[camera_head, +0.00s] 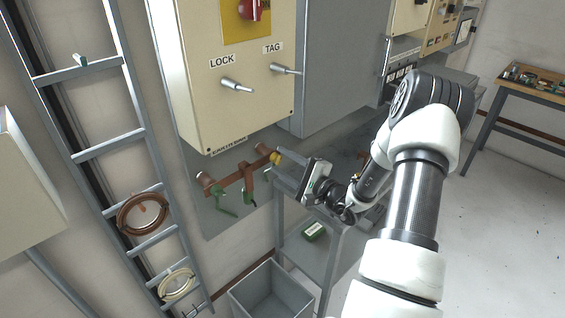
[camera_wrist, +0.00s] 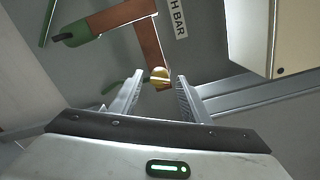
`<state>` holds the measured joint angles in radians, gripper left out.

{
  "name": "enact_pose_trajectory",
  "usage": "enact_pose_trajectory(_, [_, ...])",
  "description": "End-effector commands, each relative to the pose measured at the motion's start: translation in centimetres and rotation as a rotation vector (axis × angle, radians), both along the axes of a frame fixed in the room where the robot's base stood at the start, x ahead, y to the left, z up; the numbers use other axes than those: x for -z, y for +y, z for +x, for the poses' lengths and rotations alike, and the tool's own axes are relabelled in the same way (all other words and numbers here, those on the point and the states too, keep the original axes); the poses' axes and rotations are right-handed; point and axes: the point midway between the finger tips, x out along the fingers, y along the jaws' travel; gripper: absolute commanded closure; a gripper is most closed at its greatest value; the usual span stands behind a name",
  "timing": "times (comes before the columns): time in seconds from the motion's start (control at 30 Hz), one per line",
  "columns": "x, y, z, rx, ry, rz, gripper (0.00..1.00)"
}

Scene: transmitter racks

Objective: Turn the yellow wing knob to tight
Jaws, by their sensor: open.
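The yellow wing knob (camera_wrist: 160,76) sits at the end of a copper-brown bar (camera_wrist: 148,42) in the wrist view. It also shows as a small yellow spot in the head view (camera_head: 275,157). My gripper (camera_wrist: 160,84) is open, with one finger on each side of the knob in the picture. Gaps show between the knob and both fingers, and I cannot tell how far the tips are from it in depth. In the head view my gripper (camera_head: 280,168) reaches in from the right and partly covers the knob's surroundings.
Green-handled parts (camera_head: 224,204) hang from the bar assembly to the left. A cream cabinet (camera_head: 225,115) with LOCK and TAG pegs is above. A grey bin (camera_head: 272,292) stands below, and a green-topped item (camera_head: 314,232) lies on a low shelf. A ladder (camera_head: 110,145) is at left.

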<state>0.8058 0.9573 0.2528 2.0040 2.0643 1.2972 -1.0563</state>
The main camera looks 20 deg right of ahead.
Motion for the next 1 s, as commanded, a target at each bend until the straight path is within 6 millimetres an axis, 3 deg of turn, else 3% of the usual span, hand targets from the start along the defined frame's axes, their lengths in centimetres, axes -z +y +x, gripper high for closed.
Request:
enact_pose_trajectory(0.3, [0.04,0.12,0.30,0.000,0.001,0.000,0.57])
enact_pose_trajectory(0.57, [0.03,0.11,0.27,0.000,0.001,0.000,0.98])
enact_pose_trajectory(1.0, [0.04,0.08,0.25,0.000,0.040,0.093,0.98])
